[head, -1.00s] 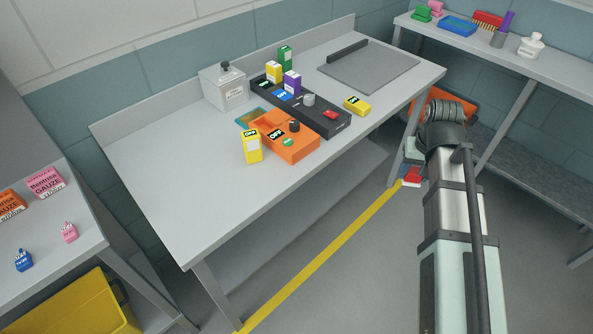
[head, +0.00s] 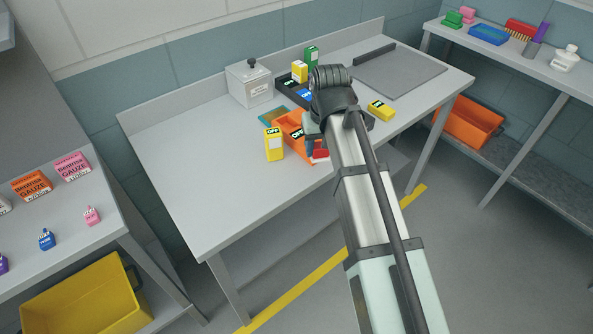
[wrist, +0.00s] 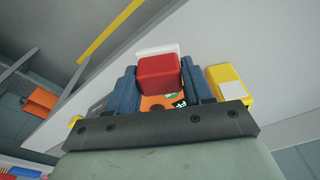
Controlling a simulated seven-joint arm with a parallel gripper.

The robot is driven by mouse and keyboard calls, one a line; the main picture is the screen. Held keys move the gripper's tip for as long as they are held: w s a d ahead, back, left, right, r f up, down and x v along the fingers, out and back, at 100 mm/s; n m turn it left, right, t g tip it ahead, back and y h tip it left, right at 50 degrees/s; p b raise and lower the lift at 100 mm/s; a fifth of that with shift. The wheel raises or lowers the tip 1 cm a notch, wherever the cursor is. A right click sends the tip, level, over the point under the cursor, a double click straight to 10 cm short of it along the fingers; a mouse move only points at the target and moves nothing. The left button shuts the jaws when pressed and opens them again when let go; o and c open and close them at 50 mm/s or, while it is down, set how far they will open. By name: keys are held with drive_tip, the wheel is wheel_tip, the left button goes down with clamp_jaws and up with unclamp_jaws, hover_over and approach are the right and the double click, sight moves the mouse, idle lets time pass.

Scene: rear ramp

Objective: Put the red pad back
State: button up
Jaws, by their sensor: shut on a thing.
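The red pad (head: 320,149), a red block with a white face, is between the fingers of my gripper (head: 314,137) in the head view. In the wrist view the red pad (wrist: 158,76) sits between the two blue fingers of my gripper (wrist: 162,85), which is shut on it. My arm hides much of the black panel (head: 287,80) and part of the orange device.
A yellow box (head: 274,145) stands just left of the orange device; another yellow box (head: 381,110) lies right of my arm. The bench's left half is clear.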

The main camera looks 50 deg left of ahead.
drive_tip(key=s+a+r+n, duration=0.3)
drive_tip(key=a, duration=0.3)
drive_tip(key=shift+s+d+f+n+g, duration=0.1)
drive_tip(key=shift+f+n, duration=0.3)
drive_tip(key=shift+f, duration=1.35)
drive_tip(key=shift+s+d+f+n+g, duration=0.15)
drive_tip(key=shift+f+n, duration=0.25)
drive_tip(key=shift+f, duration=1.3)
drive_tip(key=shift+w+d+f+n+g, duration=0.1)
drive_tip(key=shift+f+n, duration=0.3)
drive_tip(key=shift+f, duration=1.35)
drive_tip(key=shift+f, duration=0.15)
drive_tip(key=o, duration=0.7)
drive_tip(key=r, duration=0.4)
drive_tip(key=d+r, duration=0.1)
drive_tip(key=r, duration=0.7)
drive_tip(key=shift+d+r, duration=0.1)
drive_tip(key=shift+d, duration=0.1)
